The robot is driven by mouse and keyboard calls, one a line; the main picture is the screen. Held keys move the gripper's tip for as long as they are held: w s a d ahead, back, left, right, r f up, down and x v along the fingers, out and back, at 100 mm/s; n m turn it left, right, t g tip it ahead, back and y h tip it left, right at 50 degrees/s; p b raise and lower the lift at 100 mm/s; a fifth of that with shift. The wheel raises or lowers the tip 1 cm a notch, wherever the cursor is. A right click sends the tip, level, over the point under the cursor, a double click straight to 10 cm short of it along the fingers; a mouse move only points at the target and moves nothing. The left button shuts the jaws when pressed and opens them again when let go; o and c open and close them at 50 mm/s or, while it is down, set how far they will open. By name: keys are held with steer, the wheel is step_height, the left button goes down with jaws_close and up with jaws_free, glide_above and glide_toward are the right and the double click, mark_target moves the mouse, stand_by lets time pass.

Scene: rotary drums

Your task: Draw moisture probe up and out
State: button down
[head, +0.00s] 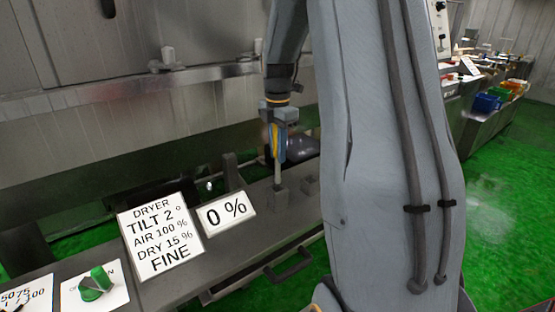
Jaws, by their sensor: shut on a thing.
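My gripper (277,148) hangs pointing down at the picture's middle, with yellow and blue parts showing at its fingers. It is shut on the upper part of the moisture probe (278,174). The probe is a thin, pale, upright rod below the fingers. Its lower end meets a small grey block (281,196) on the metal bench. I cannot tell how deep the rod sits in the block. The fingers hide the probe's top.
A dryer card (160,236) and a "0 %" display (227,212) stand left of the block. A green knob (96,284) is at lower left. A bench handle (289,264) juts out in front. Coloured bins (487,103) stand far right. My arm hides the bench's right side.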

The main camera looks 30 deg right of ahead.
steer(key=shift+r, duration=0.1)
steer(key=shift+r+p, duration=4.4)
steer(key=shift+r, duration=1.05)
steer(key=shift+f, duration=0.1)
